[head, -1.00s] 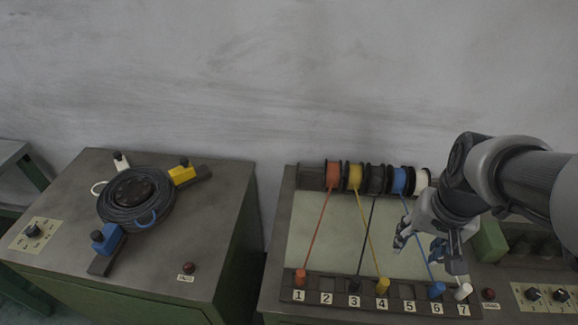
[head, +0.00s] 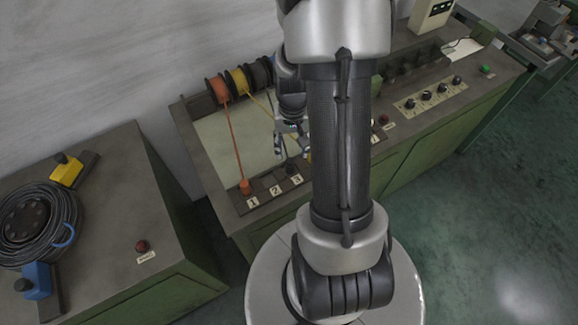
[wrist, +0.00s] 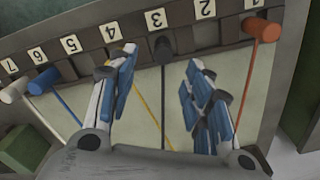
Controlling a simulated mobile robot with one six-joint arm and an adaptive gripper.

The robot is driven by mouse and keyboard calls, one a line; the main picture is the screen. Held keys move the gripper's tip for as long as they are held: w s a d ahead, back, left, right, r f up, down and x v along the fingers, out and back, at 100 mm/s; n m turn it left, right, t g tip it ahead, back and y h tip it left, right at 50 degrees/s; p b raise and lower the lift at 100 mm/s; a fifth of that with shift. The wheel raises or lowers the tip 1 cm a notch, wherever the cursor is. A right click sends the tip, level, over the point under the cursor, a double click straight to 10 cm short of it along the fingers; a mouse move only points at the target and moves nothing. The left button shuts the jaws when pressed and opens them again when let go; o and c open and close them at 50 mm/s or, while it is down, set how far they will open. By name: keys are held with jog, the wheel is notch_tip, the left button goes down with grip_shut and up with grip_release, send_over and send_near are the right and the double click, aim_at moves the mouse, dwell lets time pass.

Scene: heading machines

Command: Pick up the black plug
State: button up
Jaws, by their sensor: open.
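The black plug (wrist: 163,47) stands in slot 3 of the numbered strip in the wrist view, with its dark cord running back over the pale panel. My gripper (wrist: 162,58) is open, with one finger on each side of the plug's line and the plug near the fingertips. I cannot tell its exact height over the plug. In the head view, my gripper (head: 291,146) is over the strip near slot 3, and my arm hides much of the panel's right part.
The orange plug (wrist: 262,29) is at slot 1. White (wrist: 14,90) and blue (wrist: 44,80) plugs are at slots 7 and 6. The yellow plug is mostly hidden behind my left finger. A cabinet with a cable coil (head: 30,222) stands at left.

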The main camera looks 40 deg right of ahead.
aim_at(290, 160)
jog(key=f+b, duration=0.1)
jog(key=f, duration=0.3)
jog(key=f+b, duration=0.1)
jog(key=f, duration=0.2)
jog(key=shift+w+a+f, duration=0.1)
jog(key=shift+a+f, duration=0.1)
jog(key=shift+f, duration=0.15)
grip_shut()
dwell(0.3)
